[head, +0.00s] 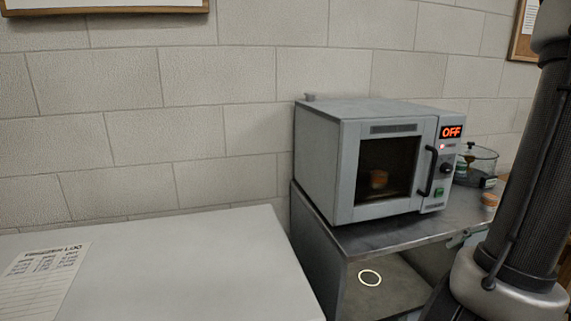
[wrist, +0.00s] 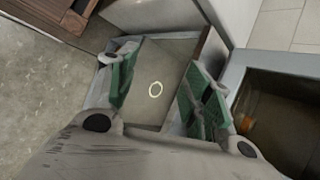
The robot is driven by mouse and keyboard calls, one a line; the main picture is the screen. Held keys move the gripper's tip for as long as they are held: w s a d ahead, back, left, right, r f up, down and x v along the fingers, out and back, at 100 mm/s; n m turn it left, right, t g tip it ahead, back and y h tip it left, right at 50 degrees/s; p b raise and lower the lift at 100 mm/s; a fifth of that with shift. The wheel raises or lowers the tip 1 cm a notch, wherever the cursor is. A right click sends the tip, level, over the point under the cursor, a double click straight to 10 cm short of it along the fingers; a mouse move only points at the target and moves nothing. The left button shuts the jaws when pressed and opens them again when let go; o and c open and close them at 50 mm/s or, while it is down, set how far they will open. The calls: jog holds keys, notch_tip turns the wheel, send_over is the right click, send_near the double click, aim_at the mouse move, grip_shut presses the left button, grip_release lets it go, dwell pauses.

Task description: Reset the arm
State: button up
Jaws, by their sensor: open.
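My gripper (wrist: 153,100) shows in the wrist view with its two green-padded fingers spread apart. It is open and nothing is between the fingers. In the head view my arm rises along the right edge, and the gripper itself is not visible there.
A grey oven (head: 372,160) with a dark window, its display reading OFF, stands on a metal bench (head: 430,228). An orange item sits inside. A glass-lidded container (head: 478,165) stands right of it. A pale table (head: 190,262) with a log sheet (head: 42,275) is at left.

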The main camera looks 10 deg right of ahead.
jog(key=w+a+r+n+h, duration=0.1)
jog(key=a+r+n+h, duration=0.5)
jog(key=a+r+n, duration=0.5)
jog(key=r+n, duration=0.2)
jog(key=shift+w+a+n, duration=0.15)
jog(key=shift+w+n, duration=0.15)
jog(key=shift+w, duration=0.1)
